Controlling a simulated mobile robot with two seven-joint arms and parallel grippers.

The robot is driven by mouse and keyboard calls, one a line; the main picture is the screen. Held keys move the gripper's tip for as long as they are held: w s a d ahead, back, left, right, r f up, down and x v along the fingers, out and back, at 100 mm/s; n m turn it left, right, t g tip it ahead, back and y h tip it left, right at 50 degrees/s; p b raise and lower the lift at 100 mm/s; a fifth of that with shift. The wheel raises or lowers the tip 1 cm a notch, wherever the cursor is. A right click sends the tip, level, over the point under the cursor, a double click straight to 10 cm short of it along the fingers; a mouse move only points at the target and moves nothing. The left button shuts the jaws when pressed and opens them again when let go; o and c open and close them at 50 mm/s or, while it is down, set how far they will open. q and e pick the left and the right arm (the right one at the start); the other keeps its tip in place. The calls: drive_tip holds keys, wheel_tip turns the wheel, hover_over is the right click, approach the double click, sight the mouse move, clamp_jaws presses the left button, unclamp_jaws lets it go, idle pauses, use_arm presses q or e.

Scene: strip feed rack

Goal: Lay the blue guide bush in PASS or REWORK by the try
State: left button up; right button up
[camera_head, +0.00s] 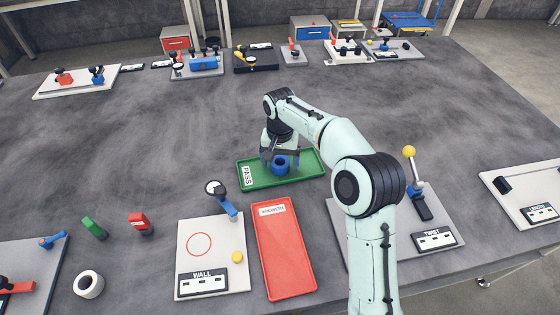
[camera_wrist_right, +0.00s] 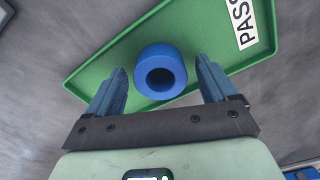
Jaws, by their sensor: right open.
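The blue guide bush (camera_head: 281,164) stands on the green PASS tray (camera_head: 305,177), near the tray's middle. In the wrist view the bush (camera_wrist_right: 160,72) lies between and just beyond my fingertips, with its bore facing the camera and a gap on each side. My right gripper (camera_head: 278,160) is open around or just above the bush; the exact height is hard to tell. The fingers also show in the wrist view (camera_wrist_right: 158,85). My left gripper is not in view.
The WALL plate (camera_head: 212,260) with a dial gauge (camera_head: 217,188) and red circle stands left of the red tray. The TWIST station (camera_head: 430,225) stands right, with a yellow-knobbed lever. A white ring (camera_head: 88,284) and other stations surround a clear grey middle.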

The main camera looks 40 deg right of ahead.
wheel_tip(320, 180, up, 12)
drive_tip(key=p, duration=0.2)
drive_tip(key=shift+p, duration=0.4)
drive_tip(key=shift+f, duration=0.1)
